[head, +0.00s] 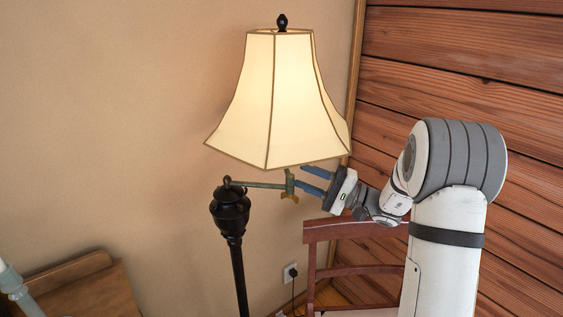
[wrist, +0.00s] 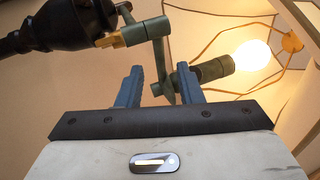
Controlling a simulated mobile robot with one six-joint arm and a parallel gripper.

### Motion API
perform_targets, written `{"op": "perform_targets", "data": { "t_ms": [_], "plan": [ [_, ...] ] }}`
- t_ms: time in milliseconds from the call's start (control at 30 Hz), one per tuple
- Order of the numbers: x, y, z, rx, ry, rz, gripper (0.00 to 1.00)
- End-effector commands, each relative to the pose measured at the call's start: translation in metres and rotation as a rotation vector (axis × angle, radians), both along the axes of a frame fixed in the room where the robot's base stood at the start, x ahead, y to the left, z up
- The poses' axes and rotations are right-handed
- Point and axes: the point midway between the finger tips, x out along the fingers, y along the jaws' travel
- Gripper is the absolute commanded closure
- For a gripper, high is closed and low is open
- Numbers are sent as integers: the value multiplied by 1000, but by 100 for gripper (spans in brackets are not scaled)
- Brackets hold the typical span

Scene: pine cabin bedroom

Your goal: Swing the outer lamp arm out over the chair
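The floor lamp has a black post (head: 230,212), a lit cream shade (head: 275,100) and a thin green lamp arm (head: 258,184) running right from the post top to an upright piece under the shade. My gripper (head: 302,178) comes from the right, its blue fingers pointing at that upright piece, just short of it or at it. In the wrist view the fingers (wrist: 160,85) stand apart, with a green link (wrist: 162,62) showing between them and gaps on both sides. Contact cannot be told. The reddish wooden chair (head: 328,230) stands below my gripper, partly hidden by my arm.
A bare bulb (wrist: 251,55) glows inside the shade, close to my fingers. A wooden piece of furniture (head: 85,285) is at the lower left. An outlet with a cord (head: 290,272) is on the beige wall behind. A plank wall (head: 460,60) is at right.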

Motion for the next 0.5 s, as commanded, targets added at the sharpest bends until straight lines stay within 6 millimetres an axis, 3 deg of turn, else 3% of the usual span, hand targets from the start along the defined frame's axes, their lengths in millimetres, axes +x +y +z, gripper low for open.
{"op": "perform_targets", "data": {
  "t_ms": [200,500],
  "plan": [
    [10,32,13,-2,1,-3,67],
    [17,50,17,-3,1,-10,67]
  ]
}}
